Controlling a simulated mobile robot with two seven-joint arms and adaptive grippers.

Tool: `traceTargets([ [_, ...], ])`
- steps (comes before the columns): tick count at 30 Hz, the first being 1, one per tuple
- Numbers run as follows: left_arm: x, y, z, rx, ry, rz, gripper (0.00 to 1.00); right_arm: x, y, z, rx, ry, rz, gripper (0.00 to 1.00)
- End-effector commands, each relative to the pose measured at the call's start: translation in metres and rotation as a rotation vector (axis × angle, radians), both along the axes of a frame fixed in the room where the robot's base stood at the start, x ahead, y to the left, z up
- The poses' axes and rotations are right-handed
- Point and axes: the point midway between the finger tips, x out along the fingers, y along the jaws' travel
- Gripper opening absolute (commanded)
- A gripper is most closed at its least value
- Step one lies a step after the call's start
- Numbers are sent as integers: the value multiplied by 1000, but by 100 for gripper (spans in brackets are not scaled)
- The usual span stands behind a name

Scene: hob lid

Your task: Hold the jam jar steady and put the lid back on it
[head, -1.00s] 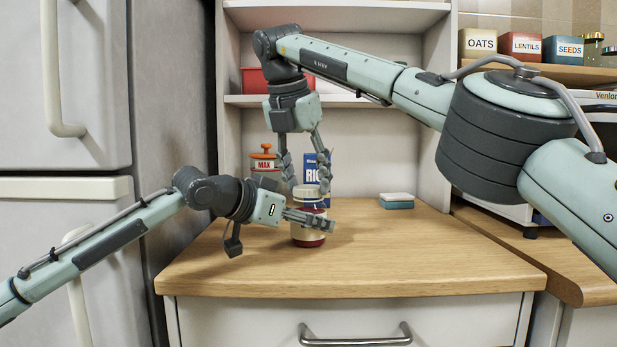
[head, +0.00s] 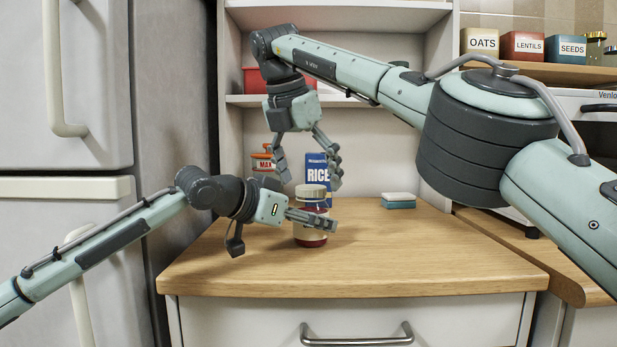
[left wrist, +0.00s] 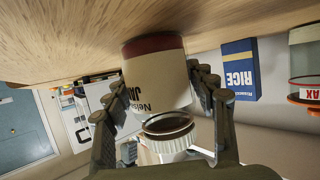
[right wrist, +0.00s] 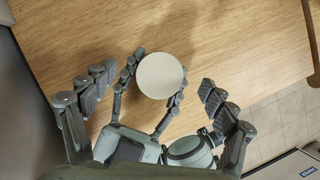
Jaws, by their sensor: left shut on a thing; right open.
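The jam jar (head: 312,238), with a cream label and red base, stands upright on the wooden counter (head: 420,262). My left gripper (head: 314,217) is shut around its body from the left. The left wrist view shows the fingers on both sides of the jar (left wrist: 158,82). The white lid (head: 311,191) is on top of the jar and hides its mouth from above; I cannot tell whether it is fully seated. It shows as a pale disc in the right wrist view (right wrist: 160,75). My right gripper (head: 309,178) is open above the lid, its fingers spread and apart from it.
A sponge (head: 398,200) lies to the right at the back. The counter's front and right are clear. A fridge (head: 80,240) borders the left.

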Motion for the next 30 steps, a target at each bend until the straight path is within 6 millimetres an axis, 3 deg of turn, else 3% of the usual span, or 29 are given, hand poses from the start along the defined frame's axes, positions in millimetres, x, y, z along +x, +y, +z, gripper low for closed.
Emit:
traceTargets([
  [11, 0, 0, 0, 1, 1, 0, 0, 0, 0, 1, 0, 0, 0, 93],
  [24, 0, 0, 0, 1, 1, 0, 0, -11, 7, 29, 1, -2, -1, 93],
  [30, 0, 0, 0, 0, 0, 0, 0, -17, 12, 28, -1, 1, 3, 93],
])
